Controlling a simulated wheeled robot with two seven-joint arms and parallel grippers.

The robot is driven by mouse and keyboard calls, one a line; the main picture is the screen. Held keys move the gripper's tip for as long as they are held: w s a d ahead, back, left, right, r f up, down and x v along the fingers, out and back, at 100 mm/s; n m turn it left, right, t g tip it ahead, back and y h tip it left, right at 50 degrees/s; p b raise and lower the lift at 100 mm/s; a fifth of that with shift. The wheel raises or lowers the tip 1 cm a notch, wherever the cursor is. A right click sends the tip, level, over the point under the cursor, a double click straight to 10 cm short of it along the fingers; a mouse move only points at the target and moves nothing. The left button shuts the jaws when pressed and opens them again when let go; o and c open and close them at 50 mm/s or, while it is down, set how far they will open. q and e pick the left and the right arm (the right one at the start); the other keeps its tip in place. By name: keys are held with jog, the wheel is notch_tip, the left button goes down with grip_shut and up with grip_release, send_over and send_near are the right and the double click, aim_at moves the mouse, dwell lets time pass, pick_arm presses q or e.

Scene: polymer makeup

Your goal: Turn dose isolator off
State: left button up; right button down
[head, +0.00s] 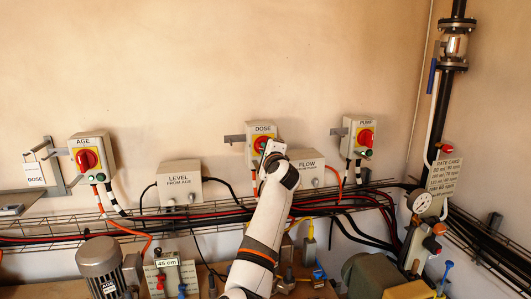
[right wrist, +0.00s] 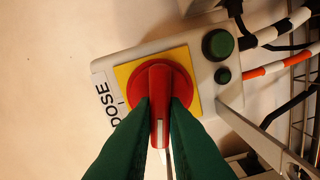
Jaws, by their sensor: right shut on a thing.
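The dose isolator is a pale grey box with a DOSE label (head: 262,128) on the back wall, in the middle of the head view. Its red knob (right wrist: 160,78) sits on a yellow plate (right wrist: 125,75) in the right wrist view. The knob's raised handle, with a white mark, runs roughly along the DOSE lettering (right wrist: 105,98). My right gripper (right wrist: 160,118) has its green fingers on both sides of this handle and is shut on it. In the head view, my right gripper (head: 272,150) covers part of the box. My left gripper is not in view.
The AGE isolator (head: 91,145) is to the left and the PUMP isolator (head: 359,137) to the right. LEVEL (head: 180,182) and FLOW (head: 308,167) boxes flank my arm. A wire cable tray (head: 60,232) crosses below. Pipework with a gauge (head: 420,201) stands at right.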

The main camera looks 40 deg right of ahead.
jog(key=shift+n, duration=1.5)
jog(key=shift+r, duration=0.1)
jog(key=c, duration=1.6)
grip_release()
jog(key=shift+d, duration=0.1)
jog(key=shift+o, duration=0.7)
jog(key=shift+w+f, duration=0.1)
jog(key=shift+f, duration=0.1)
jog(key=b+v, duration=0.5)
jog(key=v, duration=0.7)
